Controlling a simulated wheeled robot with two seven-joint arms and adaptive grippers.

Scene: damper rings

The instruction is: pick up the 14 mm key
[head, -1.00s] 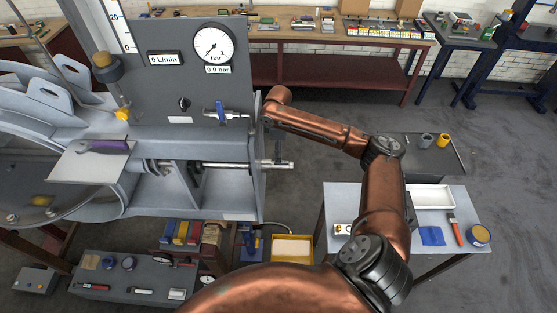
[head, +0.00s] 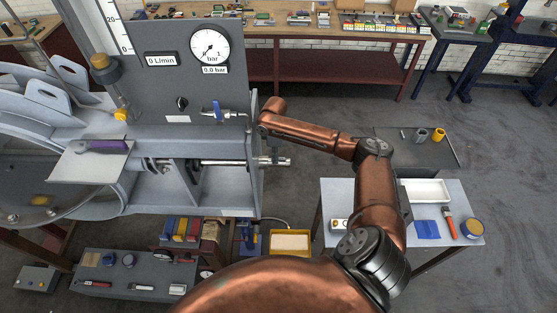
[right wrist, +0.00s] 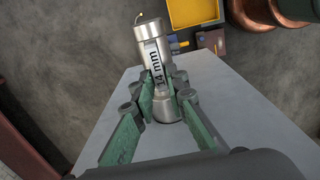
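The 14 mm key (right wrist: 151,48) is a silver, stepped cylinder with "14 mm" in dark letters along a flat strip. In the right wrist view it stands between the green-padded fingers of my right gripper (right wrist: 162,86). The pads lie close against both sides of the lettered part, and the gripper looks shut on it. In the head view my right gripper (head: 274,154) is small and dark, below the end of my forearm, by the silver shaft (head: 222,163) that sticks out of the grey machine. The key's exact join with the shaft is hidden. My left gripper is out of view.
The grey machine (head: 235,196) with a pressure gauge (head: 210,47) stands left of my right arm. A blue-handled valve (head: 217,112) is just above the shaft. A yellow bin (head: 290,243) lies below. A light table (head: 340,195) with a white tray (head: 427,191) stands right.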

